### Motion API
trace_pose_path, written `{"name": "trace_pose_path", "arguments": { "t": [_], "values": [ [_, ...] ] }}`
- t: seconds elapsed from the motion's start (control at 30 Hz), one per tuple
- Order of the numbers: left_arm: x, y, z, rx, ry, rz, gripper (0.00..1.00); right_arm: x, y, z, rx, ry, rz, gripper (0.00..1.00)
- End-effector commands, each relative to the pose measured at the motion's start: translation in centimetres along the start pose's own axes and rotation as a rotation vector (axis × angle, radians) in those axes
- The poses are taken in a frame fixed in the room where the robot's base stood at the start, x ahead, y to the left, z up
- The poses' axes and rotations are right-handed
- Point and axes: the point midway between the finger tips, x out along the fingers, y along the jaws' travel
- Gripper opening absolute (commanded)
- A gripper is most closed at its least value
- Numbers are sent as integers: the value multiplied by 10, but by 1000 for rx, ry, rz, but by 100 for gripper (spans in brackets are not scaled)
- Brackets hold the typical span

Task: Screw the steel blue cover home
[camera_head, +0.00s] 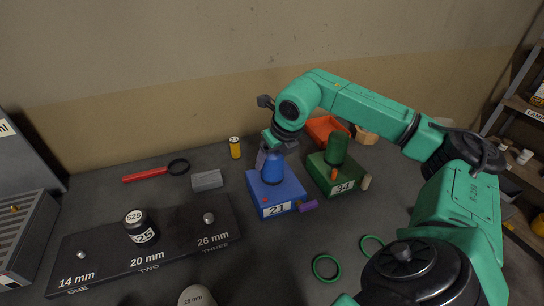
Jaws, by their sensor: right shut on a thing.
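The steel blue cover (273,168) stands upright on top of a blue box (276,193) labelled 21. My right gripper (271,149) comes down on it from above and is shut on its upper part. The gripper hides the top of the cover, and I cannot tell how far it is screwed down. My left gripper is not in view.
A green box (325,182) labelled 34, with a green cylinder (337,149), stands close right. A black size board (105,257) lies at left. Green rings (315,267) lie in front.

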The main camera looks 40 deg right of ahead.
Motion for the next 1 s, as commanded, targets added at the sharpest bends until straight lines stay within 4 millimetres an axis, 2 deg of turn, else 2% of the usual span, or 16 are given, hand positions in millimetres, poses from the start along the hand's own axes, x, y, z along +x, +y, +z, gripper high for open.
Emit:
{"name": "trace_pose_path", "arguments": {
  "t": [0.17,0.37,0.4,0.43,0.67,0.77,0.87,1.0],
  "values": [
    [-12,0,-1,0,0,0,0,-2,1,0,211,4,-89,0],
    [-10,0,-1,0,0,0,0,1,-1,-1,239,2,-101,0],
    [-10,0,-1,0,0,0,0,1,-1,-1,238,3,-101,92],
    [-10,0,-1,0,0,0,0,1,-1,-1,238,3,-101,100],
    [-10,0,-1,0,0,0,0,0,-1,-1,236,3,-101,100],
    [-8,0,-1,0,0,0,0,-8,0,0,237,0,-100,100],
    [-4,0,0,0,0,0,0,-27,2,0,236,-3,-100,100],
    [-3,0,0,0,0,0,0,-70,7,2,236,-5,-97,100]
  ]
}}
